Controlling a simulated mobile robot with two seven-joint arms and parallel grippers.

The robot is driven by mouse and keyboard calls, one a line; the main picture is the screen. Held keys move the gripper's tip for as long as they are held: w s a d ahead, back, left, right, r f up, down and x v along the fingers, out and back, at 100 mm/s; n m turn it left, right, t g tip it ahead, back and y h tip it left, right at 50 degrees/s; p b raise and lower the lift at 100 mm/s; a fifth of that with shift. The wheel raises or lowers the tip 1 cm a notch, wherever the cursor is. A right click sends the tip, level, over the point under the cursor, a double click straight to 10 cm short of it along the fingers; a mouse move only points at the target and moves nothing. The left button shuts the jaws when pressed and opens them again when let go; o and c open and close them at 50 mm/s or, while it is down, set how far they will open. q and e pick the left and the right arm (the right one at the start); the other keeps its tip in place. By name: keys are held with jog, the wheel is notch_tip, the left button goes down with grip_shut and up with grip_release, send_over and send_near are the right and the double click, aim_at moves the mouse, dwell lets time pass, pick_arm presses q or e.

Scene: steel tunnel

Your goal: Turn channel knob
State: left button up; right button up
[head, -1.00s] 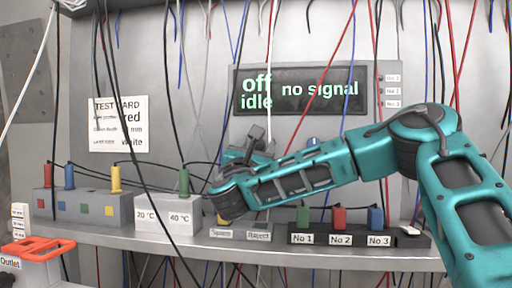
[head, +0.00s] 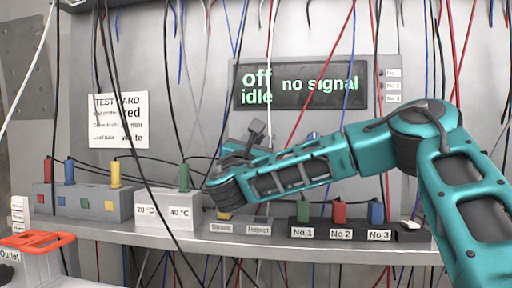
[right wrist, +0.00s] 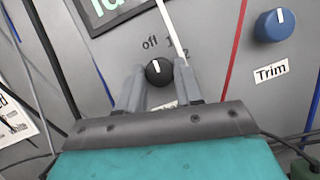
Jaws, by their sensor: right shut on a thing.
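The channel knob (right wrist: 158,72) is a small black dial with a white pointer line on the grey panel. In the right wrist view its pointer points up, near the printed "off"; the marks "1" and "2" lie to its right. My right gripper (right wrist: 159,78) is shut on the knob, one finger on each side, and partly hides the label below. In the head view my teal right arm (head: 300,175) reaches in from the right and hides the knob. The display (head: 300,87) reads "off", "idle" and "no signal". My left gripper is not in view.
A blue Trim knob (right wrist: 274,25) sits to the right on the panel. Below, a shelf (head: 170,238) carries grey blocks with coloured plugs. Many thin cables hang in front of the panel, a white one (right wrist: 172,32) close by the knob. An orange-rimmed box (head: 35,240) stands lower left.

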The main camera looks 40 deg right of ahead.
jog(key=m+g+b, duration=0.1)
jog(key=m+b, duration=0.2)
jog(key=m+g+h+b, duration=0.1)
jog(key=m+g+b, duration=0.1)
jog(key=m+b, duration=0.1)
jog(key=shift+w+a+f+m+b, duration=0.15)
jog(key=shift+m+b, duration=0.25)
jog(key=shift+b, duration=0.3)
jog(key=shift+m+g+b, duration=0.55)
jog(key=shift+m+g, duration=0.15)
jog(key=shift+m, duration=0.4)
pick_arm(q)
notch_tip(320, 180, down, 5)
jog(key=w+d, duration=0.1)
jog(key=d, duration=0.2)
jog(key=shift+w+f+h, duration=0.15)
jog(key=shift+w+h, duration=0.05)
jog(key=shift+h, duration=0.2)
pick_arm(e)
jog(key=shift+m, duration=0.4)
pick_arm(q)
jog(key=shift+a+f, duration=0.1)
pick_arm(e)
jog(key=shift+r, duration=0.25)
jog(key=o, duration=1)
jog(key=shift+o, duration=0.2)
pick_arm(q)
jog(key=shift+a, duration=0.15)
